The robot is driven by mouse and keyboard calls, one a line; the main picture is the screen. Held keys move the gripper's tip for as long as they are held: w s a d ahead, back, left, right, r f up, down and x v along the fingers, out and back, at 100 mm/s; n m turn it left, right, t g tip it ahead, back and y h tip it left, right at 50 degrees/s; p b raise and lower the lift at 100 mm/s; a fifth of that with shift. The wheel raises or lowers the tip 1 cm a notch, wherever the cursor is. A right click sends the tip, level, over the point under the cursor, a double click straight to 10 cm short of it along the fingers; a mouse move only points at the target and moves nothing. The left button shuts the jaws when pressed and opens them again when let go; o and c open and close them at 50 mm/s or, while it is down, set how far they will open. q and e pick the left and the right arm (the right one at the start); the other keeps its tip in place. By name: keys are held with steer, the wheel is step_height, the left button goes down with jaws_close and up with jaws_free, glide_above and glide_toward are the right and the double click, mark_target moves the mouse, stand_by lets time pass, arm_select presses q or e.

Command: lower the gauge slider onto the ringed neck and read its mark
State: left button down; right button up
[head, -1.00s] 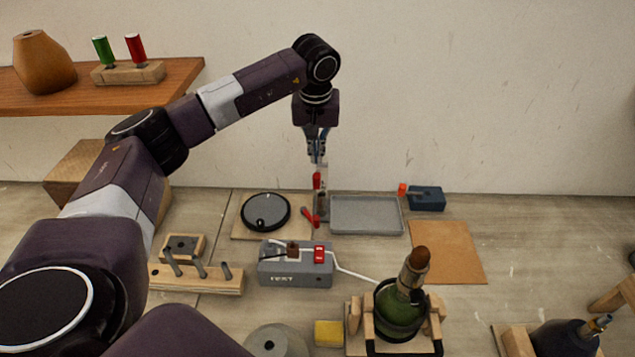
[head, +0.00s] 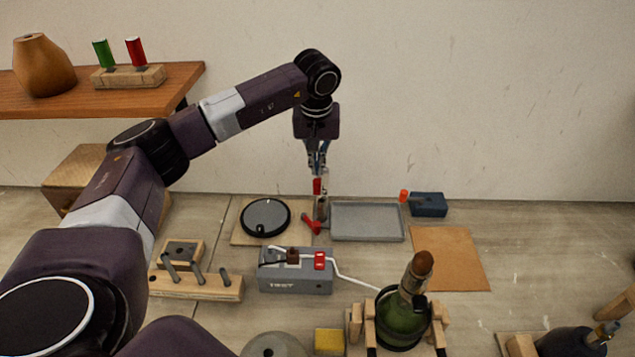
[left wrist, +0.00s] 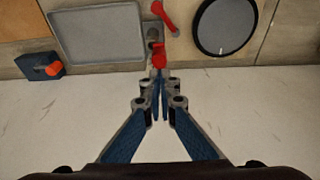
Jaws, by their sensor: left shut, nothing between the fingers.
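My left gripper (head: 317,170) points down from the raised arm, its fingers together and empty. Just below its tips is a red block (head: 317,186) on a slim upright post, seemingly the gauge slider. In the left wrist view the red block (left wrist: 158,58) lies just past the fingertips (left wrist: 160,92); I cannot tell whether they touch. A red lever (head: 312,225) sits at the post's foot. A green bottle (head: 402,325) with a brown stopper and banded neck (head: 411,284) leans in a wooden cradle, apart from the gauge. I cannot read any mark.
A round black disc (head: 265,217) lies left of the post, a grey tray (head: 367,222) right of it. A grey test box (head: 295,283) with a white cable stands in front. A blue box (head: 429,204) is behind right. A bare brown mat (head: 452,260) lies right.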

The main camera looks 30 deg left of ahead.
mark_target(317, 180)
arm_select(q)
steer(key=shift+f, duration=0.1)
stand_by(0.6)
steer(key=shift+f+b, duration=0.3)
steer(key=shift+f, duration=0.05)
steer(key=shift+f+b, duration=1.45)
steer(key=shift+f, duration=0.9)
steer(key=shift+r+p, duration=1.8)
steer(key=shift+r, duration=0.8)
steer(key=shift+f, duration=0.1)
